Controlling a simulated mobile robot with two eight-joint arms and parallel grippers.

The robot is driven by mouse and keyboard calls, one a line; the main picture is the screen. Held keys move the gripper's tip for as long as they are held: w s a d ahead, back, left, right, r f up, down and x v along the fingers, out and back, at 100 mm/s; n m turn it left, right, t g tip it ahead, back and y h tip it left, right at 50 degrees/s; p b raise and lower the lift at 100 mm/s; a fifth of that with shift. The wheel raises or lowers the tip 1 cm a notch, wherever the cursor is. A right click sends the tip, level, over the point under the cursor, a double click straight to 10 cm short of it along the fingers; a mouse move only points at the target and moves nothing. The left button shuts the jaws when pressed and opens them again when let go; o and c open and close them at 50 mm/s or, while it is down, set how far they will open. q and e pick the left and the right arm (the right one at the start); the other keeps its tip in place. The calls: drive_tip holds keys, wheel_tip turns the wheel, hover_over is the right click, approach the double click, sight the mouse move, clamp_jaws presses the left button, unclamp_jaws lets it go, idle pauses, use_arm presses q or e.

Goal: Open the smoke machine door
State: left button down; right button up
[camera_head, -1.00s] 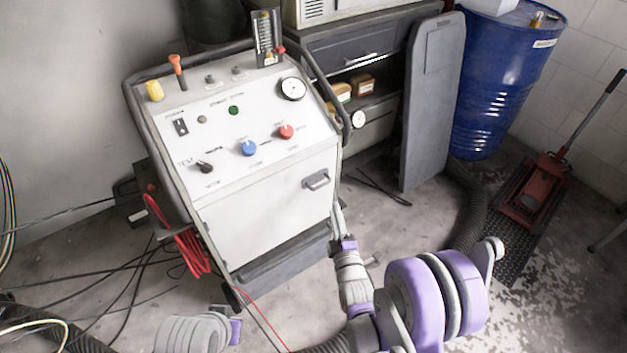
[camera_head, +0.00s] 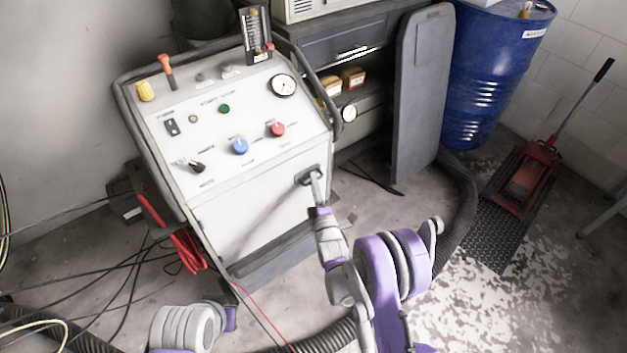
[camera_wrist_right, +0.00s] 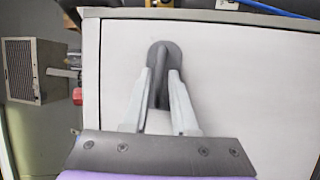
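The smoke machine (camera_head: 255,130) stands left of centre in the head view, with a sloped control panel above a white front door (camera_head: 250,215). The door looks shut and fills most of the right wrist view (camera_wrist_right: 240,85). Its dark grey handle (camera_head: 303,177) is at the door's upper right. My right gripper (camera_head: 315,184) is at the handle. In the right wrist view, the fingers of my right gripper (camera_wrist_right: 161,82) are apart, one on each side of the handle (camera_wrist_right: 161,50). I cannot tell whether they touch it. My left gripper is not visible; only part of the left arm shows at the bottom.
A grey panel (camera_head: 420,100) leans by a dark cabinet (camera_head: 350,50) behind the machine. A blue drum (camera_head: 490,80) and a red floor jack (camera_head: 525,180) stand at right. Black cables (camera_head: 110,275) and a corrugated hose (camera_head: 455,215) lie on the floor.

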drive_tip(key=shift+w+a, duration=0.1)
drive_tip(key=shift+w, duration=0.35)
drive_tip(key=shift+c, duration=0.2)
clamp_jaws()
idle(1.0)
